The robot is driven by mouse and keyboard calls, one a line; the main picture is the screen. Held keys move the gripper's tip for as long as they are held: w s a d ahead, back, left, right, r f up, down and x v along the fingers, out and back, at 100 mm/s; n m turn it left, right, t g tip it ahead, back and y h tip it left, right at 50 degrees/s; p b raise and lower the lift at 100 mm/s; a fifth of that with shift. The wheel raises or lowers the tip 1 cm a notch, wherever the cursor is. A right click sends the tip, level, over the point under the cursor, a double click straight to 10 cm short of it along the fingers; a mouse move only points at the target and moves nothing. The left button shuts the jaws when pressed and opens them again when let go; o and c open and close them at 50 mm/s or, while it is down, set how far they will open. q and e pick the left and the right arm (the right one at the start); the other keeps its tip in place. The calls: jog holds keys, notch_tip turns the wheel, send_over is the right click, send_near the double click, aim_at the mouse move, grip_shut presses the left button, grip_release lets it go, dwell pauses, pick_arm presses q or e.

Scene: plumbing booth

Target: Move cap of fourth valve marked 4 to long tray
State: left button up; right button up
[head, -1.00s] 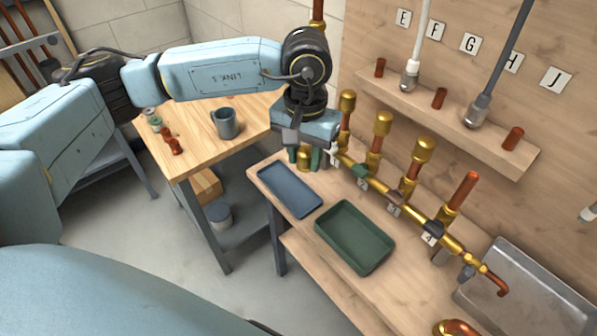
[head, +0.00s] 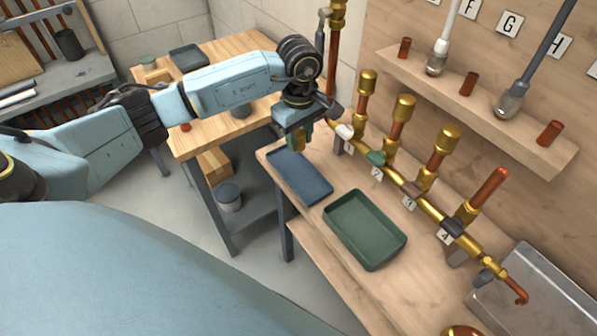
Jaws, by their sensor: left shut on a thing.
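The pipe of valve 4 (head: 488,190) is bare copper at its top, with no cap, above the plate marked 4 (head: 444,237). Brass caps sit on valve 1 (head: 368,82), valve 2 (head: 404,106) and valve 3 (head: 447,138). The long tray looks to be the narrow blue one (head: 312,186), flat and empty on the bench. My left gripper (head: 299,142) is above the far end of this tray, pointing down. It is shut on a brass cap, mostly hidden between its fingers. My right gripper is not in view.
A deeper green tray (head: 365,230) stands right of the blue one, empty. The brass pipe run with valve handles borders the bench (head: 335,285) behind the trays. A wooden shelf (head: 500,120) juts from the wall. A metal sink (head: 530,300) is at lower right.

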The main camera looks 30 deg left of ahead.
aim_at(300, 175)
pick_arm(q)
notch_tip(300, 175, down, 10)
jog(key=shift+r, duration=0.1)
dwell(0.4)
jog(key=shift+f+b, duration=0.2)
jog(key=shift+b, duration=0.2)
jog(key=o, duration=0.9)
jog(key=shift+r, duration=0.1)
notch_tip(300, 175, up, 12)
jog(key=shift+r+p, duration=0.1)
jog(key=shift+p, duration=0.45)
